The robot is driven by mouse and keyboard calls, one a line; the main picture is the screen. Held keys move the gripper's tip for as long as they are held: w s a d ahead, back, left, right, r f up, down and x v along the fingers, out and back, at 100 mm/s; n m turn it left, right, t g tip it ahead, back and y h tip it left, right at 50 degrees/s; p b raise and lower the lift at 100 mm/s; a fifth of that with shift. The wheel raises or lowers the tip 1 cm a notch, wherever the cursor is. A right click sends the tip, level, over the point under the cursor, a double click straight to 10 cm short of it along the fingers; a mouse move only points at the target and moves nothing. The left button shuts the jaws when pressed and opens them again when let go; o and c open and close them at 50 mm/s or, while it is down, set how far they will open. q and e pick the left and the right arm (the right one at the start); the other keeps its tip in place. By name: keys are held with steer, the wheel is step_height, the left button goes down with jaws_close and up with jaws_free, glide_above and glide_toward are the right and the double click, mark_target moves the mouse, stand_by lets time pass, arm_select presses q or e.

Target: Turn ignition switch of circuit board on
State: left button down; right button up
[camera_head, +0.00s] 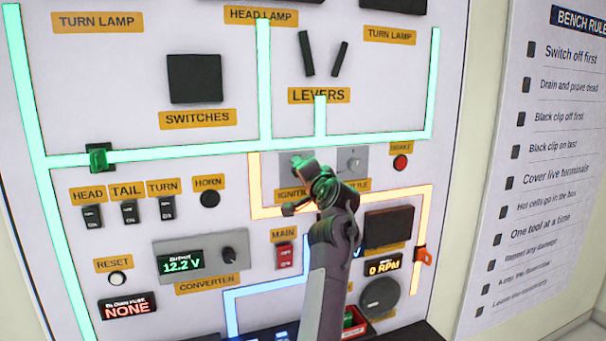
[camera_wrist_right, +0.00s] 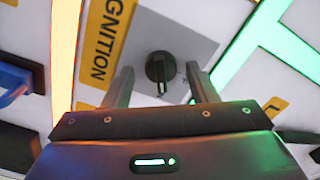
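The ignition switch is a round black knob (camera_wrist_right: 159,66) with a pale pointer line, on a grey plate beside the yellow IGNITION label (camera_wrist_right: 105,40) in the right wrist view. My right gripper (camera_wrist_right: 160,75) is open. Its two fingers stand on either side of the knob with a gap on both sides, so it is not gripped. My left gripper is not in view.
The throttle knob (camera_head: 354,163) is just right of my gripper. A red MAIN switch (camera_head: 285,256) is below left, a red brake button (camera_head: 400,162) to the right. Green (camera_head: 220,149) and orange (camera_head: 254,190) strips cross the board. The converter (camera_head: 201,262) reads 12.2 V; the rpm display (camera_head: 383,266) reads 0.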

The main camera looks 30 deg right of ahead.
steer(key=b+v, duration=0.3)
steer(key=v, duration=0.4)
steer(key=shift+s, duration=0.4)
steer(key=shift+a, duration=0.1)
